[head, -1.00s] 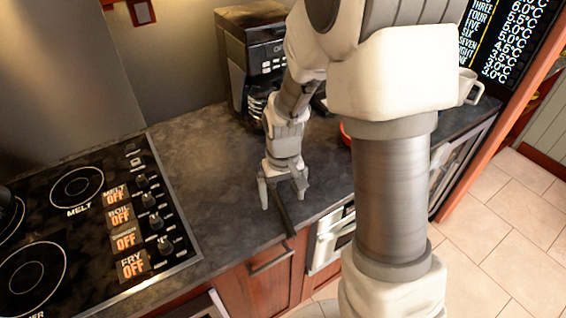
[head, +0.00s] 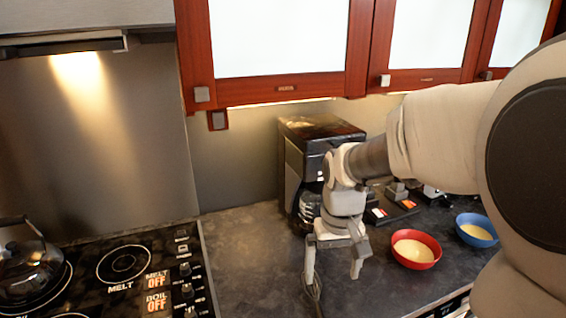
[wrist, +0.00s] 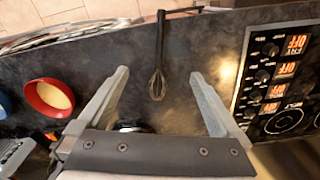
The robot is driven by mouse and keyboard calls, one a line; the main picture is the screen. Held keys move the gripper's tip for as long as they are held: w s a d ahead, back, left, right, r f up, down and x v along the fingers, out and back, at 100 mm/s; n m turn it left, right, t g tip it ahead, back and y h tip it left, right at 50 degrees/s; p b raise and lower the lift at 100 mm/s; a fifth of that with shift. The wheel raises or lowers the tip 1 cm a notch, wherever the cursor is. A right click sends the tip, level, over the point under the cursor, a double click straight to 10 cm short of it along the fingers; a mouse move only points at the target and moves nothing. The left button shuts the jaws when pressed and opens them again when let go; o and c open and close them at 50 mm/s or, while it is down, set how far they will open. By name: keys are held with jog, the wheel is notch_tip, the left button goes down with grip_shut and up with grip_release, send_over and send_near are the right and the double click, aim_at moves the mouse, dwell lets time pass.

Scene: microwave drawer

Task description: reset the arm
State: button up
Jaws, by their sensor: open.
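My gripper (head: 334,268) is open and empty, pointing down above the dark countertop (head: 243,245) in front of the coffee machine. In the wrist view my gripper (wrist: 160,98) has its two fingers spread wide. A dark whisk (wrist: 158,60) lies on the counter beyond and between the fingertips, apart from them. In the head view the whisk (head: 316,290) shows only partly, near the left finger at the bottom of the picture.
A black coffee machine (head: 318,150) stands behind my gripper. A red bowl (head: 416,264) and a blue bowl (head: 478,243) are to the right. The stove (head: 130,290) with a kettle (head: 28,268) is at the left. Red-framed cabinets (head: 290,98) hang above.

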jog(key=s+d+r+t, duration=0.1)
jog(key=s+r+t, duration=0.1)
jog(key=s+r, duration=0.2)
jog(key=s+r+t, duration=0.3)
jog(key=s+r, duration=0.2)
jog(key=s, duration=0.5)
jog(key=shift+s+d+m, duration=0.15)
jog(key=shift+d+m, duration=0.15)
jog(key=shift+d, duration=0.05)
jog(key=shift+r, duration=0.1)
